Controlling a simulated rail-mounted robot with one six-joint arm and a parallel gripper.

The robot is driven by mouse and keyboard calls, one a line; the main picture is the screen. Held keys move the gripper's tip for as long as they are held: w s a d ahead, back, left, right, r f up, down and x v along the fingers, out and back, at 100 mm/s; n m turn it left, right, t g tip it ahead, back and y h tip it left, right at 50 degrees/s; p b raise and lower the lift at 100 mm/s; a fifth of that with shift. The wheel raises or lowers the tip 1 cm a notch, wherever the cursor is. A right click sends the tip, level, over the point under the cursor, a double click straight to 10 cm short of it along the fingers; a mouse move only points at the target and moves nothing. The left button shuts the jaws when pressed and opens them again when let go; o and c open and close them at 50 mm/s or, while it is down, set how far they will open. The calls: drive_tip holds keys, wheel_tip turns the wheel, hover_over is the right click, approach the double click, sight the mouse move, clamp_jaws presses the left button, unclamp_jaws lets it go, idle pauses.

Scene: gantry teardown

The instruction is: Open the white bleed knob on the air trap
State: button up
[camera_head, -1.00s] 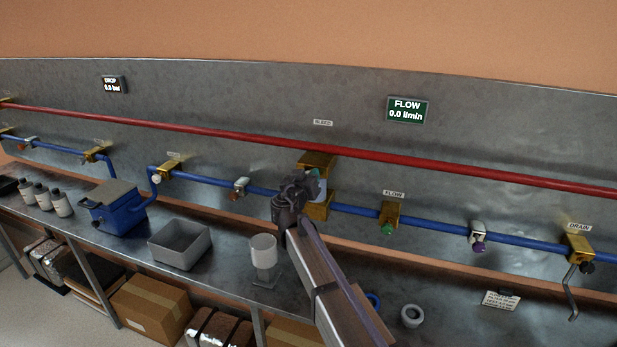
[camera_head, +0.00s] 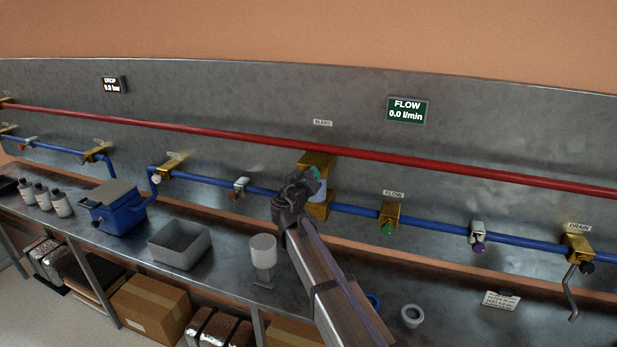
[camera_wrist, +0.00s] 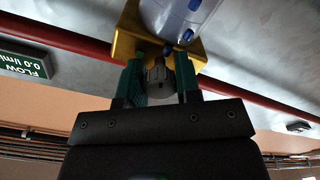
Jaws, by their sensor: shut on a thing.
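The air trap has a brass top block (camera_head: 317,161) and a partly hidden clear body under the BLEED label in the head view. In the wrist view its brass block (camera_wrist: 124,48) and clear, blue-marked body (camera_wrist: 172,15) fill the top. The bleed knob (camera_wrist: 157,82), looking grey-white in shadow, stands out from the brass block. My gripper (camera_wrist: 160,86) has its two green fingers on either side of the knob and is shut on it. In the head view my gripper (camera_head: 312,178) is at the front of the trap and hides the knob.
A red pipe (camera_head: 250,139) runs just above the trap and a blue pipe (camera_head: 350,209) runs to both sides. The FLOW display (camera_head: 407,110) reads 0.0 l/min. A white cup (camera_head: 263,250) and a grey bin (camera_head: 180,244) stand on the bench below.

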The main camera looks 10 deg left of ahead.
drive_tip(key=n, duration=1.3)
drive_tip(key=shift+n, duration=0.4)
idle(0.3)
drive_tip(key=o, duration=0.9)
drive_tip(key=shift+o, duration=0.2)
drive_tip(key=s+a, duration=0.1)
drive_tip(key=s, duration=0.9)
drive_tip(key=shift+s+a, duration=0.35)
drive_tip(key=shift+a, duration=0.05)
